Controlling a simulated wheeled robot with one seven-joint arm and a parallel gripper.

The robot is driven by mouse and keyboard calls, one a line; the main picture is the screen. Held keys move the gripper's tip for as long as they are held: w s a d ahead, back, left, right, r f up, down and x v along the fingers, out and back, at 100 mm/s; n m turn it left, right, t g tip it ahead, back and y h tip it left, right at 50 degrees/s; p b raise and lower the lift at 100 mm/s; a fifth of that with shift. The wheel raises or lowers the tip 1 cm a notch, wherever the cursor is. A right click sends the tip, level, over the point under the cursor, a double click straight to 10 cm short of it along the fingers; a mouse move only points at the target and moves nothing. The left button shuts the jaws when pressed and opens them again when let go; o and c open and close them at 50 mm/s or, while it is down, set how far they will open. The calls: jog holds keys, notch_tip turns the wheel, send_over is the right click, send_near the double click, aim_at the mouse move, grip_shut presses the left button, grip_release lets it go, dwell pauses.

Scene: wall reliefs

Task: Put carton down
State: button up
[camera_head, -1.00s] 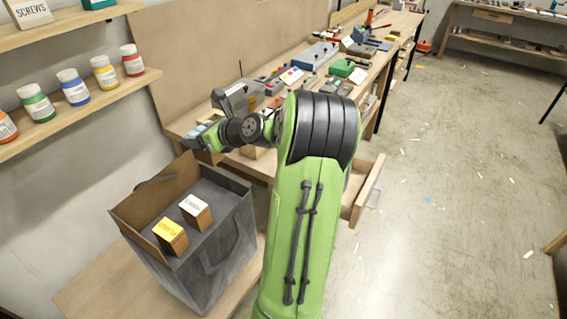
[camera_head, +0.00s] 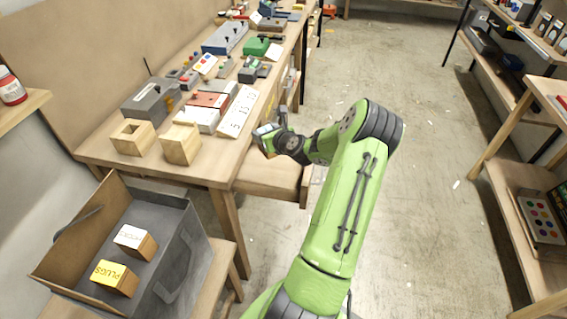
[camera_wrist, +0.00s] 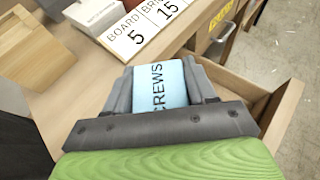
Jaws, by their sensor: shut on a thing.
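The carton (camera_wrist: 159,86) has a light blue top with dark letters reading "CREWS", the first letter being hidden. It sits between the two grey fingers of my gripper (camera_wrist: 161,92) in the wrist view. My gripper (camera_head: 268,138) is shut on it. In the head view the gripper is at the front right corner of the workbench (camera_head: 205,172), near an open drawer (camera_head: 275,178). The carton is small and partly hidden there. I cannot tell its height above the drawer or bench.
Two open wooden boxes, one left (camera_head: 133,137) and one right (camera_head: 181,143), stand on the bench beside a numbered card (camera_head: 239,112). A dark bag (camera_head: 185,255) at lower left holds a white-topped block (camera_head: 136,241) and a yellow "PLUGS" block (camera_head: 115,278). The floor right is open.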

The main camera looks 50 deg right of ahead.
notch_tip(320, 180, down, 14)
jog(key=b, duration=0.4)
jog(key=shift+w+a+r, duration=0.1)
jog(key=shift+r, duration=0.15)
jog(key=w, duration=0.1)
jog(key=w+d, duration=0.1)
jog(key=w+b, duration=0.1)
jog(key=w, duration=0.1)
jog(key=shift+d+f, duration=0.15)
jog(key=shift+d, duration=0.1)
jog(key=shift+s+f, duration=0.1)
jog(key=shift+f, duration=0.5)
jog(key=shift+s+r, duration=0.1)
jog(key=shift+r, duration=0.05)
jog(key=shift+f, duration=0.2)
jog(key=o, duration=1.2)
